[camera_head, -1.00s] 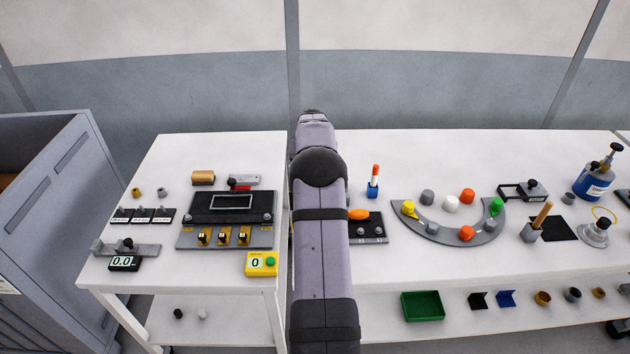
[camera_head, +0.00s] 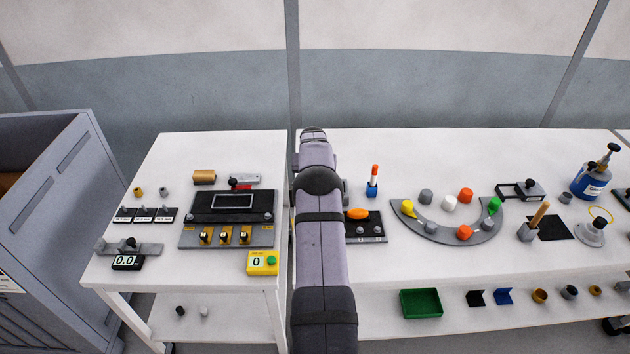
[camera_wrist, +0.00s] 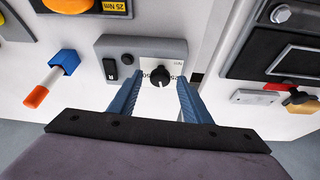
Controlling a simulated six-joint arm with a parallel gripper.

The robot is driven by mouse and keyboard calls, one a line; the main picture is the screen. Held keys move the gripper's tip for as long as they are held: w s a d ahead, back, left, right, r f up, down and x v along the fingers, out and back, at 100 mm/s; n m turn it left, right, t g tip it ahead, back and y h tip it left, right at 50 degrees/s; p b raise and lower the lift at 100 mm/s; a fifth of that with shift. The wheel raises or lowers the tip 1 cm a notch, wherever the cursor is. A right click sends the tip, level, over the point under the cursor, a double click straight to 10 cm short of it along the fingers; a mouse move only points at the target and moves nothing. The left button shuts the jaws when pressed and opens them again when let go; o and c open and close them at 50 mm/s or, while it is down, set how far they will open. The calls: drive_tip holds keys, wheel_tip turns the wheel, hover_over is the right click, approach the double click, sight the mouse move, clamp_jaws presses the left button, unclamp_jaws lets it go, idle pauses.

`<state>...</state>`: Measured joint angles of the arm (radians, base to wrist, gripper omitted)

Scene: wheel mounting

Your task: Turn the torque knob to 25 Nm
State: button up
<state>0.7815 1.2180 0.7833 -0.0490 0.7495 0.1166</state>
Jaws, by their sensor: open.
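The torque knob (camera_wrist: 160,77) is a black round knob on a grey box (camera_wrist: 119,46) in the wrist view. A white dial plate with dark markings, partly hidden, lies around it. My gripper (camera_wrist: 159,84) is open, with its two blue fingers apart, one on each side of the knob in the picture. I cannot tell whether they touch it. The knob's exact setting is too small to read. A yellow sign reading 25 Nm (camera_wrist: 118,7) shows at the top edge. In the head view, my arm hides the knob and the gripper.
A blue holder (camera_wrist: 63,62) with an orange-tipped stick stands left of the box; it also shows in the head view (camera_head: 372,189). A black panel with a screen (camera_head: 232,203) stands left of my arm. A grey curved tray (camera_head: 432,232) with coloured pieces lies right.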

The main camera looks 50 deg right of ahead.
drive_tip(key=c, duration=1)
drive_tip(key=shift+c, duration=0.2)
drive_tip(key=shift+d+n+b, duration=0.1)
drive_tip(key=shift+n+b, duration=0.3)
drive_tip(key=n+b, duration=0.1)
drive_tip(key=n+t+y+b, duration=0.1)
drive_tip(key=n, duration=0.1)
drive_tip(key=shift+s+d+f, duration=0.15)
drive_tip(key=shift+d+n+t+y+b, duration=0.1)
drive_tip(key=shift+n+t+y+b, duration=0.4)
drive_tip(key=shift+n, duration=1.2)
drive_tip(key=o, duration=1)
drive_tip(key=shift+o, duration=0.2)
drive_tip(key=shift+r, duration=0.3)
